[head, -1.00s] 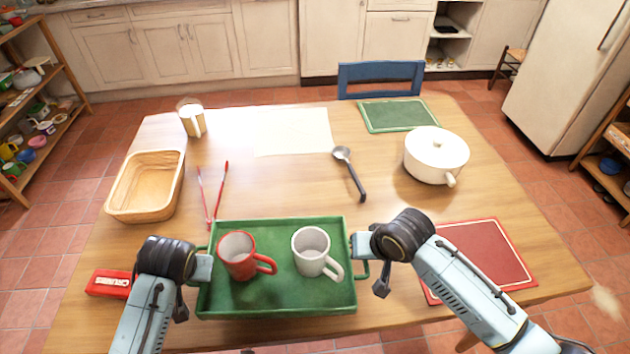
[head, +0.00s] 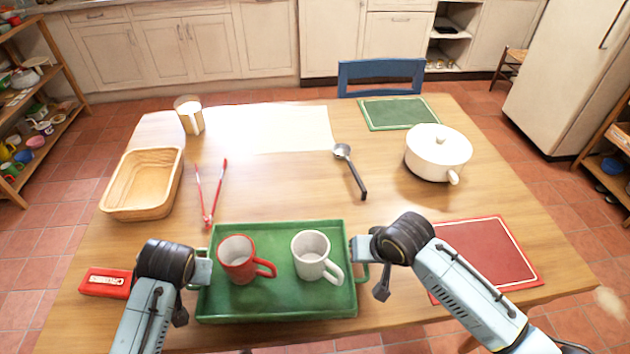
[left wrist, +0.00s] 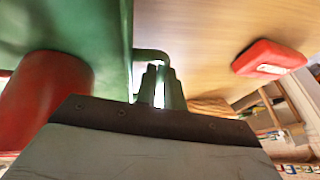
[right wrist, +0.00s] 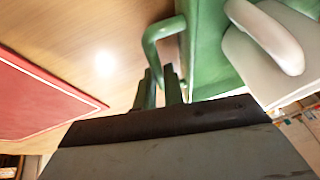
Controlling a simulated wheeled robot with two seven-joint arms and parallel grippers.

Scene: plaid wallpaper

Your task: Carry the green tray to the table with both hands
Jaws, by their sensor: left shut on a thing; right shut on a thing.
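The green tray (head: 275,304) is at the near edge of the wooden table (head: 270,185), level, with a red mug (head: 237,262) and a white mug (head: 312,257) upright in it. My left gripper (head: 207,268) is shut on the tray's left handle, which also shows in the left wrist view (left wrist: 152,55). My right gripper (head: 358,250) is shut on the right handle, which shows in the right wrist view (right wrist: 152,42). I cannot tell whether the tray's underside touches the table.
A red box (head: 105,282) lies left of my left gripper. Red tongs (head: 210,195) and a ladle (head: 351,172) lie beyond the tray. A wooden basket (head: 143,183), white pot (head: 437,152) and red mat (head: 488,253) flank it. The table's centre is mostly clear.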

